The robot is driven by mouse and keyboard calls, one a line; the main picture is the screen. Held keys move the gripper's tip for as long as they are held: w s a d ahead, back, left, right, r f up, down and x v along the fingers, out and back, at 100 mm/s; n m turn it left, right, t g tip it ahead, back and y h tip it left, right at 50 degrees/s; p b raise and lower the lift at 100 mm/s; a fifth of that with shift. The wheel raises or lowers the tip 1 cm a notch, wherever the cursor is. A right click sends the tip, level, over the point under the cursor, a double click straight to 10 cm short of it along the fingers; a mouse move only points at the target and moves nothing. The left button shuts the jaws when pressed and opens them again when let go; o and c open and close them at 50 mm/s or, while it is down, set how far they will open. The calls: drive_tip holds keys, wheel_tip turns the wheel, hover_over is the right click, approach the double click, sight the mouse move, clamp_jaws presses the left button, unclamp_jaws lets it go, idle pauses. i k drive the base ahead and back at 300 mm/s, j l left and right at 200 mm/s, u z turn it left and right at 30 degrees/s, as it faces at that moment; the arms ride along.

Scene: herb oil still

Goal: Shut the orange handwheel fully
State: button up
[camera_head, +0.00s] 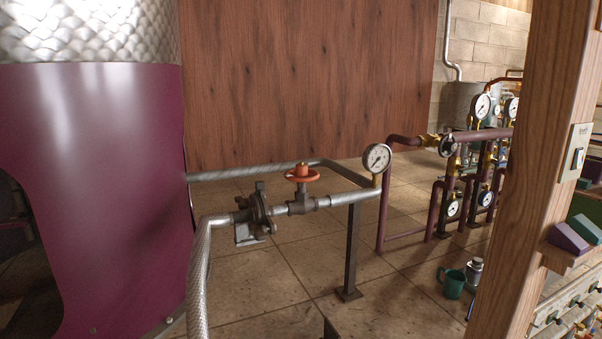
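The orange handwheel (302,174) sits on top of a valve on a silver horizontal pipe (340,198), near the middle of the head view. Its rim lies roughly level, with an orange hub standing above it. I cannot tell from this view how far the valve is turned. A grey flanged fitting (256,213) joins the pipe just left of the valve. Nothing touches the handwheel. My gripper is not in view.
A purple tank (95,190) fills the left. A pressure gauge (377,158) stands right of the handwheel. A dark post (351,250) supports the pipe. A wooden post (530,170) blocks the right. A green mug (452,283) is on the tiled floor, which is partly clear in front.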

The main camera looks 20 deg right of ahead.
sight(300, 172)
drive_tip(key=k+l, duration=0.1)
drive_tip(key=l, duration=0.2)
drive_tip(key=k+l+u, duration=0.1)
drive_tip(key=l, duration=0.25)
drive_tip(key=k+l, duration=0.15)
drive_tip(key=l, duration=0.15)
drive_tip(key=k+l+u, duration=0.1)
drive_tip(key=l, duration=0.2)
drive_tip(key=l+u, duration=0.1)
drive_tip(key=l, duration=0.4)
drive_tip(key=k+l+u, duration=0.1)
drive_tip(key=l, duration=0.45)
drive_tip(key=i+l, duration=0.15)
drive_tip(key=l, duration=0.25)
drive_tip(key=i+l+u, duration=0.15)
drive_tip(key=l, duration=0.2)
drive_tip(key=i+l, duration=0.2)
drive_tip(key=l, duration=0.2)
